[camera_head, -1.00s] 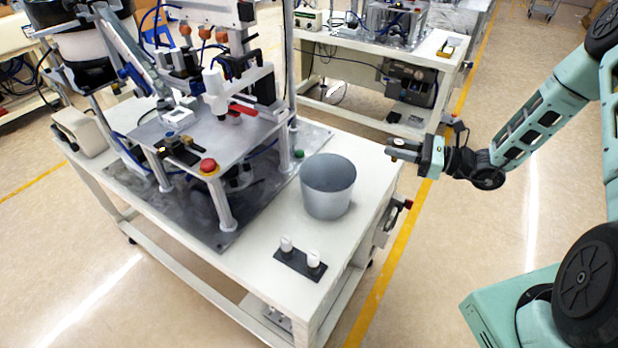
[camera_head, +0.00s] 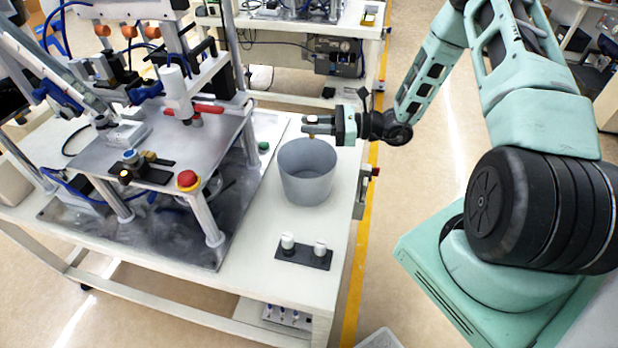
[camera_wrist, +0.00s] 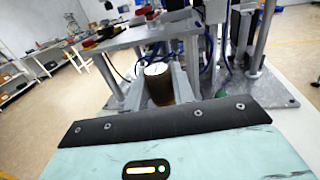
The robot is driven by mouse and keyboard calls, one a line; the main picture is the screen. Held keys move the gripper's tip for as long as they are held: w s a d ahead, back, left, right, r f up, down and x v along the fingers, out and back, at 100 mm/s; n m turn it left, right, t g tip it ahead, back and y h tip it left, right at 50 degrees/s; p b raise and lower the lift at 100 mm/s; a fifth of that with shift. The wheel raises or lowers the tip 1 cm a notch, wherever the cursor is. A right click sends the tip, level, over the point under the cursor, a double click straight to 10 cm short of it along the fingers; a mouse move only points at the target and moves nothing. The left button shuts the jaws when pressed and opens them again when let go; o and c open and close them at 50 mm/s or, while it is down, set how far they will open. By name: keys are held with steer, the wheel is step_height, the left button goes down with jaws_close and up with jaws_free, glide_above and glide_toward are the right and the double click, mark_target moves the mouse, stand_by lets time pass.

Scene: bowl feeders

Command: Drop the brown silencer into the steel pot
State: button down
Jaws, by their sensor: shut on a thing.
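The steel pot (camera_head: 306,185) stands open and upright on the white table in the head view. My gripper (camera_head: 312,127) is above the pot's far rim, pointing left. It is shut on the brown silencer, whose small brown end (camera_head: 311,137) shows below the fingertips. In the wrist view, the silencer (camera_wrist: 160,88) is a brown cylinder with a pale round top, held upright between my fingers (camera_wrist: 160,80). The pot is not visible in the wrist view.
A machine on a metal plate (camera_head: 150,235) fills the table's left side, with a red button (camera_head: 188,180). A black holder with two white-topped pieces (camera_head: 303,255) lies in front of the pot. A second workbench (camera_head: 310,28) stands behind.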

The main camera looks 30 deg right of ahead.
steer(key=shift+f+b, duration=0.85)
steer(key=shift+f, duration=0.7)
steer(key=c, duration=1.1)
jaws_free()
steer(key=shift+d, duration=0.1)
steer(key=b+v, duration=0.4)
steer(key=v, duration=1.3)
steer(key=shift+s+b, duration=0.2)
steer(key=shift+b, duration=0.15)
steer(key=shift+d, duration=0.15)
